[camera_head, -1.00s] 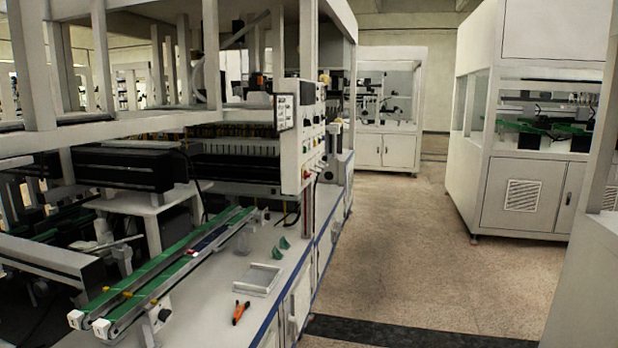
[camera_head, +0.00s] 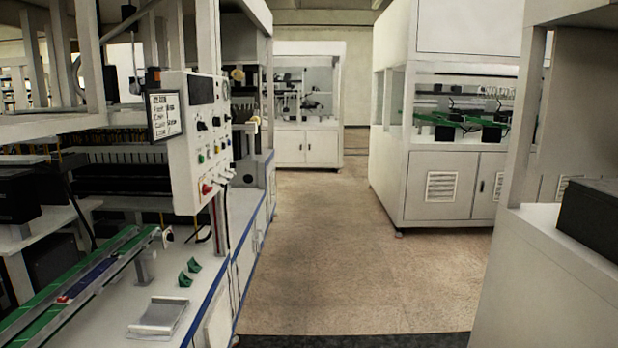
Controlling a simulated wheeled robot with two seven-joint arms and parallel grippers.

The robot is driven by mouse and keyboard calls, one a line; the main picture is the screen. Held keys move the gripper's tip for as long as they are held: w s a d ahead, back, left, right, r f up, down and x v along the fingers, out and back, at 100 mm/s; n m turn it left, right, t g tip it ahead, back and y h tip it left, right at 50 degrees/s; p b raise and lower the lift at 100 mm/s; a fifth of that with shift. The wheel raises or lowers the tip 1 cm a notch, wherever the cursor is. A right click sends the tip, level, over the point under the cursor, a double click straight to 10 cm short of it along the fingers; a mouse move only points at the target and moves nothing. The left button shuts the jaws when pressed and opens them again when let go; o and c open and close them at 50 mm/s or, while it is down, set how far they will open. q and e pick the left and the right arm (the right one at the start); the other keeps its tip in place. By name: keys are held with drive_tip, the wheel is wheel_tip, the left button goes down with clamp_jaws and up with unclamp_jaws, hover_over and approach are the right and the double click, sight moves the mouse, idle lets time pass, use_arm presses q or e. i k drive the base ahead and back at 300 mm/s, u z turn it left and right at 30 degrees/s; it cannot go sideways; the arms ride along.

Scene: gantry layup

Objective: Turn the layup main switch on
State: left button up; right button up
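A light grey control panel (camera_head: 195,140) stands upright at the left, above the white machine bench. Its face carries several knobs and coloured buttons, among them a red one (camera_head: 206,188) near the bottom and a green one (camera_head: 201,158) above it. Which of them is the layup main switch, and how it is set, is too small to tell. A small framed label sign (camera_head: 166,114) is fixed at the panel's left side. Neither of my grippers shows in the head view.
The bench (camera_head: 180,305) with a blue edge holds a grey tray (camera_head: 158,317), small green pieces (camera_head: 189,271) and a green conveyor (camera_head: 75,290). Open floor (camera_head: 330,240) runs along its right. White cabinets stand behind and right; a dark box (camera_head: 605,222) is near right.

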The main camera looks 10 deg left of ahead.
sight(206, 189)
drive_tip(key=z, duration=0.2)
drive_tip(key=i, duration=1.35)
drive_tip(key=u, duration=0.4)
